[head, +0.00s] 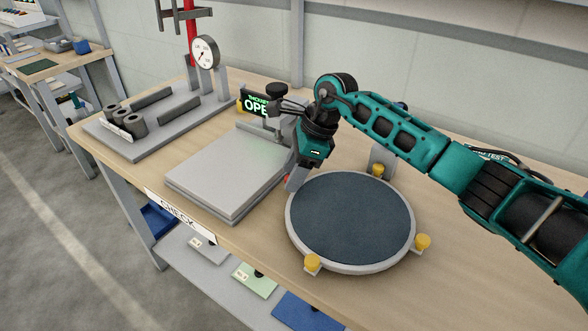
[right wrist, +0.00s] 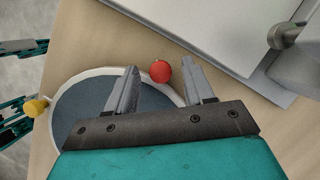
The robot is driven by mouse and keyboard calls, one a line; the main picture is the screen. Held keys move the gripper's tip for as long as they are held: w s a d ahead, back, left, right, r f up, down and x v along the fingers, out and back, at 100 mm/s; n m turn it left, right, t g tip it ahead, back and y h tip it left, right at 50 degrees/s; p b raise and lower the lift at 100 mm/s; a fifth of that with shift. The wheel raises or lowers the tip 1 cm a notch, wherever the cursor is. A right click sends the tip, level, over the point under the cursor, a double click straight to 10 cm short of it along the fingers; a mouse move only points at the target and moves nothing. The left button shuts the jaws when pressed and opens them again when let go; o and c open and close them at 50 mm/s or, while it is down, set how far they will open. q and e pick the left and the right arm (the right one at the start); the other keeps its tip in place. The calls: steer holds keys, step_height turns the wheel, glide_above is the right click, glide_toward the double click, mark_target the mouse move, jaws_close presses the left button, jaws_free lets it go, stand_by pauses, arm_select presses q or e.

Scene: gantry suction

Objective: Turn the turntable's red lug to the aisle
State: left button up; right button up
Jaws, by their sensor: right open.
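The turntable (head: 350,222) is a round disc with a dark blue-grey top and a pale rim. Yellow lugs stand on its rim at the front (head: 312,262), right (head: 422,241) and back (head: 378,170). The red lug (right wrist: 160,71) is at the rim's left side in the head view, mostly hidden there by my right gripper (head: 294,182). In the right wrist view my right gripper (right wrist: 162,88) is open, its two fingers on either side of the red lug with gaps showing. My left gripper is not in view.
A grey flat plate fixture (head: 222,170) with a clamp stands just left of the turntable. Farther left are a dial gauge (head: 204,52) and several dark cylinders (head: 122,120). Bare bench top (head: 470,265) lies right of the turntable. The aisle floor (head: 70,230) is at the left.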

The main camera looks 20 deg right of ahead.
steer(key=shift+c, duration=0.3)
jaws_close()
stand_by(0.3)
